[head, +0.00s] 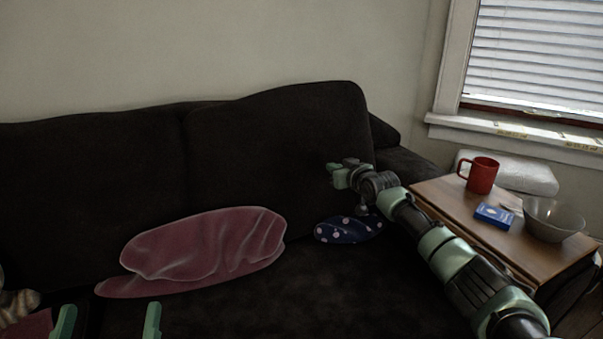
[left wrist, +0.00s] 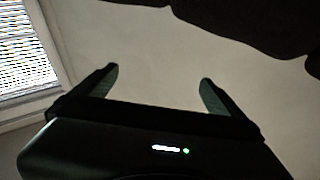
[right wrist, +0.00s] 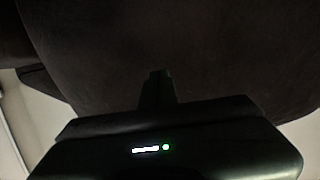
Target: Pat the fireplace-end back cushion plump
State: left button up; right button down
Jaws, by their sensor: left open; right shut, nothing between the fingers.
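The dark brown sofa has a right-hand back cushion (head: 285,140), which stands upright with a slightly bulging top. No fireplace shows, so I cannot tell which end is the fireplace end. My right gripper (head: 338,175) is shut and empty in front of the lower right part of this cushion. In the right wrist view, its closed fingers (right wrist: 157,78) point at dark fabric (right wrist: 180,45); I cannot tell whether they touch it. My left gripper (head: 108,320) is open and empty low at the left, and its spread fingers also show in the left wrist view (left wrist: 158,80).
A pink cushion or cloth (head: 205,245) and a navy dotted cushion (head: 348,229) lie on the seat. At right, a wooden side table (head: 445,200) holds a red mug (head: 482,175), a blue box (head: 494,215) and a glass bowl (head: 552,220). My right arm passes close to it.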

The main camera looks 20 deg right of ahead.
pick_arm(q)
jog(key=s+r+t+h+b, duration=0.1)
jog(key=s+r+t, duration=0.2)
jog(key=r, duration=0.2)
jog(key=shift+s+r+t, duration=0.2)
jog(key=shift+s+t, duration=0.1)
jog(key=shift+t, duration=0.1)
pick_arm(e)
jog(key=shift+w, duration=0.3)
pick_arm(q)
jog(key=shift+a, duration=0.1)
jog(key=w+f+g+y+p, duration=0.2)
jog(key=w+f+g, duration=0.4)
jog(key=f, duration=0.4)
jog(key=s+a+f+g+y+p, duration=0.1)
jog(key=s+f+g, duration=0.1)
jog(key=f, duration=0.3)
jog(key=s+a+f+g+y+p, duration=0.1)
jog(key=s+f+g, duration=0.1)
jog(key=f+g, duration=0.3)
jog(key=shift+s+a+f+p, duration=0.25)
jog(key=shift+a+f+p, duration=0.1)
jog(key=shift+f, duration=0.35)
pick_arm(e)
jog(key=shift+v, duration=1.2)
jog(key=shift+s+f, duration=0.1)
jog(key=shift+f, duration=0.05)
